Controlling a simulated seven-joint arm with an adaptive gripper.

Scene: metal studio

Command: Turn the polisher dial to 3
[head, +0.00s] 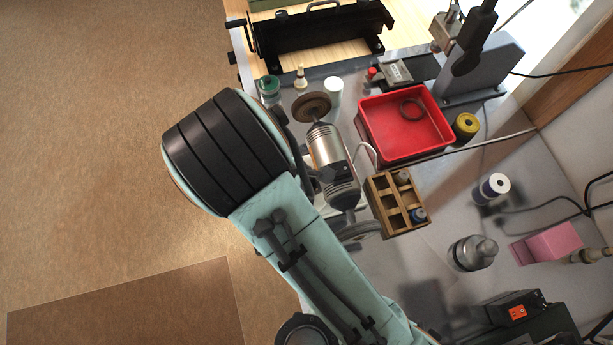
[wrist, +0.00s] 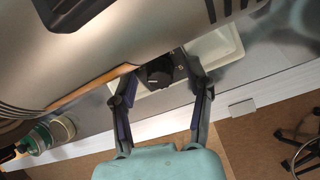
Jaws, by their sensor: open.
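The polisher (head: 333,158) is a silver motor with a brown buffing wheel at one end and a grey wheel at the other. Its silver body (wrist: 110,40) fills the top left of the wrist view. The black dial (wrist: 160,74) shows below the body in the wrist view, with a small pale mark on its face; I cannot read its setting. My gripper (wrist: 157,66) is open, with one finger on each side of the dial. I cannot tell whether either finger touches it. In the head view my arm hides the dial and most of the gripper.
Green-and-white jars (wrist: 45,134) stand at the left. On the bench are a red tray (head: 440,152), a wooden rack (head: 376,192) and a metal stand (head: 490,72). Open floor lies beyond the bench edge.

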